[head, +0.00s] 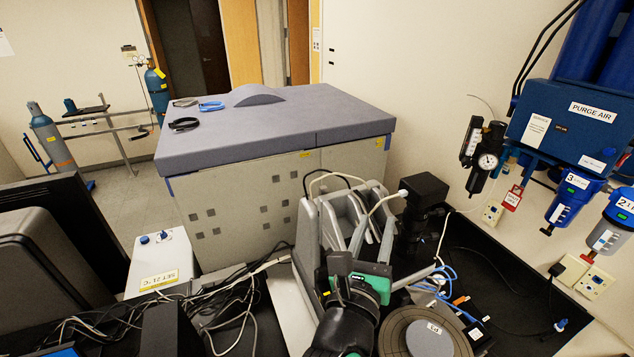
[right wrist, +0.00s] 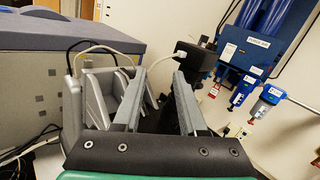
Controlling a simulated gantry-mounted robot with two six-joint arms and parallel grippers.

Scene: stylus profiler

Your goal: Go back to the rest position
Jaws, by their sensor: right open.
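My right gripper (head: 373,222) reaches up from the bottom middle of the head view, behind a black wrist with a green band. In the right wrist view the two grey fingers of my right gripper (right wrist: 160,80) stand apart, with nothing between them. The fingers overlap the light grey profiler body (head: 308,230) in the head view, and I cannot tell whether they touch it. The profiler body also shows left of the fingers in the right wrist view (right wrist: 95,90). My left gripper is not in view.
A round stage (head: 390,338) with a grey labelled disc (head: 430,338) lies right of my wrist. A black camera block (head: 423,190) stands behind it. Blue purge-air units (head: 575,120) hang on the right wall. Cables (head: 235,305) crowd the left. A large grey cabinet (head: 270,135) stands behind.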

